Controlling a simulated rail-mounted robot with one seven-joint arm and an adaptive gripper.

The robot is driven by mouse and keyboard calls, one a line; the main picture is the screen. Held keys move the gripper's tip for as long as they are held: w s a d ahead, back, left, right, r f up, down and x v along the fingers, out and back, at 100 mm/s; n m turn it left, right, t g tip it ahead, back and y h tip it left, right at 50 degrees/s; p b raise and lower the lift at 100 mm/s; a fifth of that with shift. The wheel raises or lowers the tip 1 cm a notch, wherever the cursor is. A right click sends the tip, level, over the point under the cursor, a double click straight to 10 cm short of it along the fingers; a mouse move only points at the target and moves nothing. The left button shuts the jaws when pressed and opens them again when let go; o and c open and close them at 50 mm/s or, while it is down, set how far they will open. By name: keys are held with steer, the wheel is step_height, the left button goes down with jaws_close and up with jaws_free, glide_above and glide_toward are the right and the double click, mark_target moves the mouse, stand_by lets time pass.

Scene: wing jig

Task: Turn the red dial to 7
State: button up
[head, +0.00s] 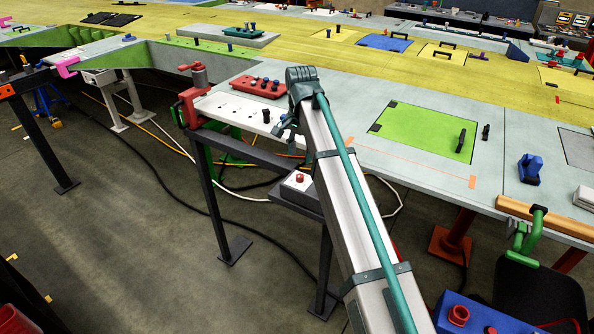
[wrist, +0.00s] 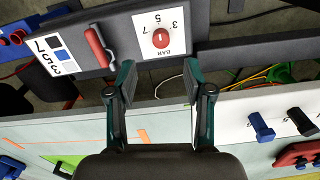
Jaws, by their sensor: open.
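The red dial (wrist: 161,38) sits on a white plate with the numbers 3, 5 and 7 and the word BAR, upside down in the wrist view. The plate is on a dark grey panel (wrist: 205,12). Which number the dial points to is too small to tell. In the head view the red dial (head: 299,178) shows on the panel left of my arm. My gripper (wrist: 160,80) is open and empty, its two teal fingers spread apart. The dial appears beyond the gap between them, apart from both. In the head view my arm mostly hides the gripper.
A red handle (wrist: 99,48) and a numbered white label (wrist: 52,56) are left of the dial in the wrist view. The wing edge with a white plate bearing blue and black knobs (wrist: 262,127) lies nearby. Cables (head: 160,150) run over the floor.

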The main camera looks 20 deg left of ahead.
mark_target(300, 175)
step_height(300, 175, down, 8)
steer(key=shift+f+p, duration=0.2)
steer(key=shift+p, duration=0.85)
jaws_close()
